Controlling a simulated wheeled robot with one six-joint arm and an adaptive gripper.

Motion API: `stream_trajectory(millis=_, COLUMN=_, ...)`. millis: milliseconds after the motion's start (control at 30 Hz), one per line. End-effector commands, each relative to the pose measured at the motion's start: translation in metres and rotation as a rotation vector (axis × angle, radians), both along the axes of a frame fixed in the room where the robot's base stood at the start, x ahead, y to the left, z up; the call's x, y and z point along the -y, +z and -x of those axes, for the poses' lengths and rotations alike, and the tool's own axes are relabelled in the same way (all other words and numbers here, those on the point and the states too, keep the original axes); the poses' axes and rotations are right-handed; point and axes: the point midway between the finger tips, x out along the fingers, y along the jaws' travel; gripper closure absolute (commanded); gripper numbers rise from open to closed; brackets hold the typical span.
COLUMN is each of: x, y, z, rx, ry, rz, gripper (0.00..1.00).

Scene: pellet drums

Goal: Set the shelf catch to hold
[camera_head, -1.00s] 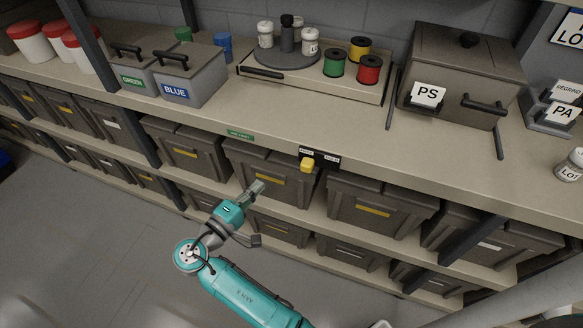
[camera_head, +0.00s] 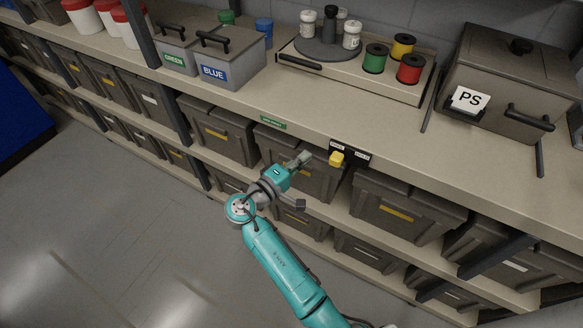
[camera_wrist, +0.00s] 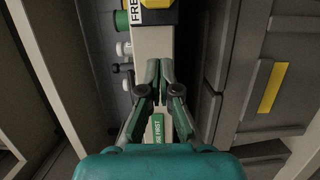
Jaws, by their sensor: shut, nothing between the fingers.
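The shelf catch is a yellow knob (camera_head: 337,159) on a dark plate at the front edge of the shelf. The plate has two small white labels, and the knob sits below the left one. In the wrist view the yellow knob (camera_wrist: 163,12) is cut off by the top edge, beside a label (camera_wrist: 139,12) that reads FREE. My gripper (camera_head: 305,156) is left of the knob, in front of the shelf edge, and apart from it. In the wrist view my gripper (camera_wrist: 166,68) has its fingers together and empty, pointing toward the knob.
Dark bins (camera_head: 315,178) stand under the shelf, close to my gripper. A green label (camera_head: 273,122) is on the shelf edge. A tray with spools (camera_head: 408,69), the BLUE box (camera_head: 240,62) and the PS box (camera_head: 515,75) stand on top. The floor in front is clear.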

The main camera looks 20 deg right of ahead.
Motion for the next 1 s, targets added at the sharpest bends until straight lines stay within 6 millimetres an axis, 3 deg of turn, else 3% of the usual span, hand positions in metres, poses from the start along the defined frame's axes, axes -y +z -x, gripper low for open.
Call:
stream_trajectory(millis=100, x=0.021, y=0.000, z=-0.007, rx=0.000, ry=-0.003, rz=0.000, gripper=1.00)
stream_trajectory(millis=300, x=0.034, y=-0.001, z=0.017, rx=0.000, ry=0.000, rz=-0.001, gripper=1.00)
stream_trajectory(millis=867, x=0.041, y=0.000, z=0.027, rx=0.000, ry=0.001, rz=0.000, gripper=1.00)
stream_trajectory(millis=1000, x=0.051, y=-0.001, z=0.041, rx=-0.001, ry=-0.001, rz=0.000, gripper=1.00)
